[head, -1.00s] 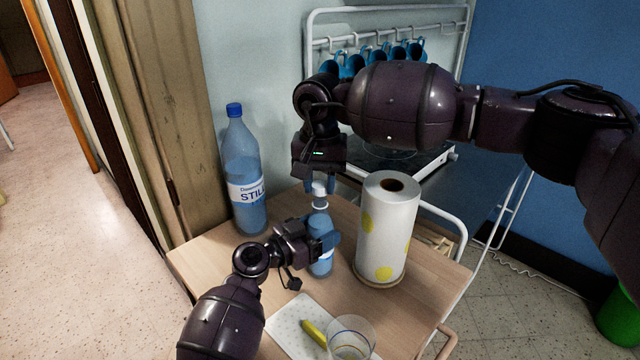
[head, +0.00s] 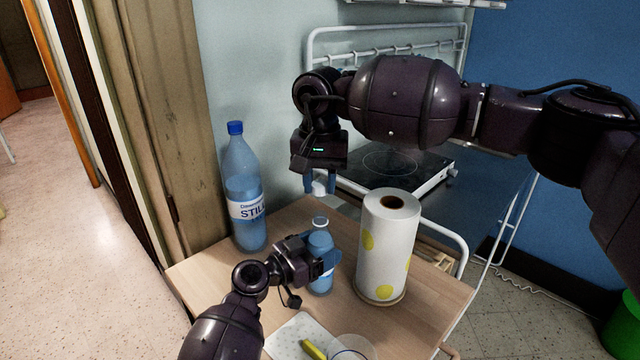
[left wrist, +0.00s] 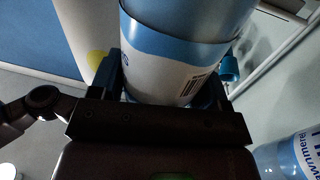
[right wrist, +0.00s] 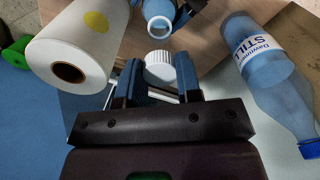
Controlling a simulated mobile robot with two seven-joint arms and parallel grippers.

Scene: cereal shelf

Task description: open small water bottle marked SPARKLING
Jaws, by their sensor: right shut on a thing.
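The small blue water bottle (head: 320,243) stands upright on the wooden table, its mouth uncovered; the open mouth also shows in the right wrist view (right wrist: 160,27). Its label, with a barcode, shows in the left wrist view (left wrist: 165,70); I cannot read SPARKLING on it. My left gripper (head: 325,264) is shut around the bottle's body, one finger on each side. My right gripper (head: 320,182) is above the bottle, shut on a white cap (right wrist: 159,68), which is clear of the neck.
A large bottle marked STILL (head: 245,190) stands behind on the left. A paper towel roll (head: 385,250) stands close on the right. A white board (head: 298,336) with a banana (head: 313,349) and a clear glass (head: 352,348) are in front. A hob (head: 390,165) is behind.

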